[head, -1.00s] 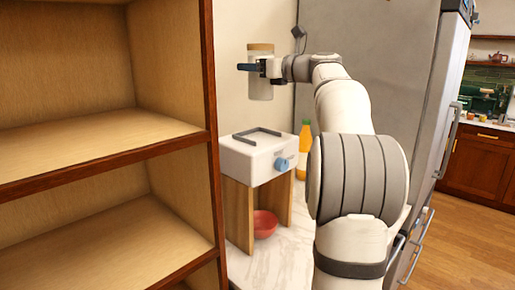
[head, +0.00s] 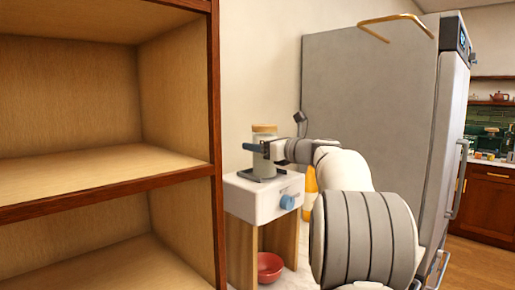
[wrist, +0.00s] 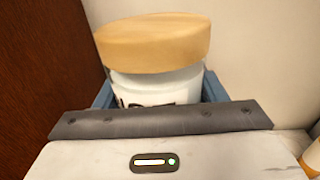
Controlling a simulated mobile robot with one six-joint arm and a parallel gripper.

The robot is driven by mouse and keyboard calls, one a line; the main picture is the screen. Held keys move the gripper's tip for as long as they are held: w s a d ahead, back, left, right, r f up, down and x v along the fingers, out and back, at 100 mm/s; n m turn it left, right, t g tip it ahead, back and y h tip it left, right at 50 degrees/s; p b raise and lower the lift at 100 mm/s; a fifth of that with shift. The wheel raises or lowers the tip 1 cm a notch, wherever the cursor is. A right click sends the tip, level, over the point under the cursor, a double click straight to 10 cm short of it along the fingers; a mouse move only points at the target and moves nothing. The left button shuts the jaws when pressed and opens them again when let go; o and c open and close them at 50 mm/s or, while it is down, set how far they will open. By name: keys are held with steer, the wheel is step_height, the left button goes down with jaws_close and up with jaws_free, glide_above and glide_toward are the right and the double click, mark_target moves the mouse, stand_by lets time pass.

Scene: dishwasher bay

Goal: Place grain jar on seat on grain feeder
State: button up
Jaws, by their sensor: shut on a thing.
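The grain feeder (head: 258,203) is a white box with a blue knob on wooden legs. The jar is over the feeder's top, with its base at or very near the seat. The seat is mostly hidden behind the jar and gripper, so I cannot tell whether they touch.
A red bowl (head: 270,266) stands under the feeder between its legs. An orange-yellow bottle (head: 310,182) is just right of the feeder, behind my arm. A wooden shelf (head: 105,180) rises close on the left, and a large grey appliance (head: 365,110) stands behind on the right.

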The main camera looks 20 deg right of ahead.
steer(key=shift+r, duration=0.1)
steer(key=o, duration=1.4)
steer(key=shift+r, duration=0.1)
steer(key=shift+s+d, duration=0.15)
steer(key=shift+s, duration=0.2)
steer(key=b+v, duration=0.1)
steer(key=v, duration=1)
steer(key=shift+s, duration=0.15)
steer(key=shift+d, duration=0.1)
